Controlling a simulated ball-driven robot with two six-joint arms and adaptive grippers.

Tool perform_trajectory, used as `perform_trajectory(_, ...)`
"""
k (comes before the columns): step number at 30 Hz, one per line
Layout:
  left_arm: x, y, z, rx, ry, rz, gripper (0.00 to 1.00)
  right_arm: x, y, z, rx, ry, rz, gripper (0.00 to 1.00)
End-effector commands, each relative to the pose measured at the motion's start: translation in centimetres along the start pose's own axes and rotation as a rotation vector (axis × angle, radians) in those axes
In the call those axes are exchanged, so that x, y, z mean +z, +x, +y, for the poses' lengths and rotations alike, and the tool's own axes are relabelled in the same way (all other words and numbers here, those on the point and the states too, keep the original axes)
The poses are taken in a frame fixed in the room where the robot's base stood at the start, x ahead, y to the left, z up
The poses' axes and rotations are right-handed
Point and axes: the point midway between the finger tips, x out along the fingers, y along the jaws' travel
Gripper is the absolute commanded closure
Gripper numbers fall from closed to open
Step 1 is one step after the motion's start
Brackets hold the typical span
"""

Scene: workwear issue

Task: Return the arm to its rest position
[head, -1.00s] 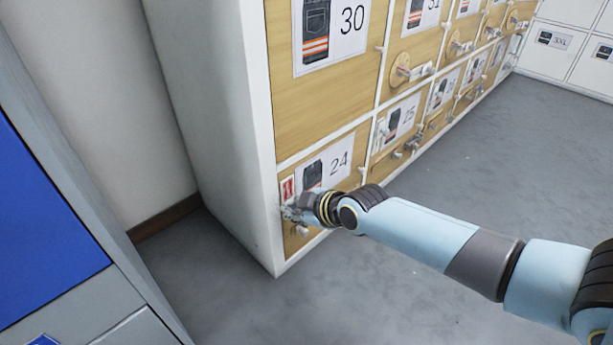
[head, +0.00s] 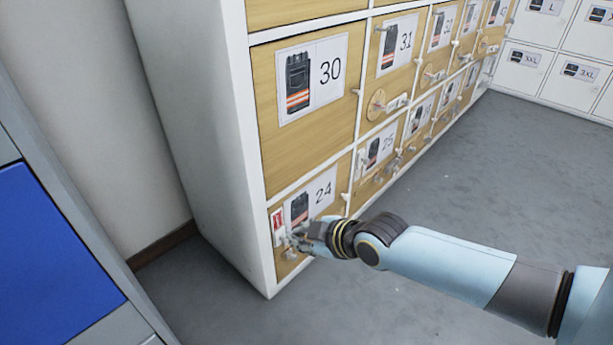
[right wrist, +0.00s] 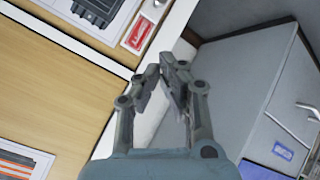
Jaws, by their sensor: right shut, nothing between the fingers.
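My right arm (head: 450,266) reaches in from the right in the head view. My right gripper (head: 289,238) is in front of the locker door marked 24 (head: 325,208), near its lower left part. In the right wrist view the right gripper (right wrist: 168,72) is shut with nothing between its fingers. Its fingertips show close to the cabinet's white edge and a small red and white label (right wrist: 138,33); I cannot tell if they touch. My left gripper is not in view.
The wooden-door locker cabinet (head: 205,140) stands along the back, with door 30 (head: 305,130) above door 24. Several latches and knobs stick out of its doors. A grey and blue cabinet (head: 50,250) is at the left. The grey floor (head: 440,180) is clear at the right.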

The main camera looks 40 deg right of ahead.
Motion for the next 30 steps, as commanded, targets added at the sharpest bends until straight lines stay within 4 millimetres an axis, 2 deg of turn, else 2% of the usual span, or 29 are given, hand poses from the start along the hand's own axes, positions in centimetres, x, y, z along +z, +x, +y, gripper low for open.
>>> perform_trajectory(1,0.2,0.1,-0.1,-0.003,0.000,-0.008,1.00,-0.2,-0.7,0.1,0.001,-0.001,0.001,1.00)
perform_trajectory(6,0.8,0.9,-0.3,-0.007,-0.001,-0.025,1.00,0.0,-1.5,0.0,0.000,-0.001,0.000,1.00)
perform_trajectory(23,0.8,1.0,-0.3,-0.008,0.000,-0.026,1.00,0.1,-1.4,-0.1,-0.001,0.000,-0.001,1.00)
perform_trajectory(27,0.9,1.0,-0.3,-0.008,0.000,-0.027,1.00,1.4,-2.4,-1.7,-0.023,0.008,-0.024,1.00)
perform_trajectory(30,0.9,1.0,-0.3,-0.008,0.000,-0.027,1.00,2.1,-5.2,-4.7,-0.069,0.024,-0.055,1.00)
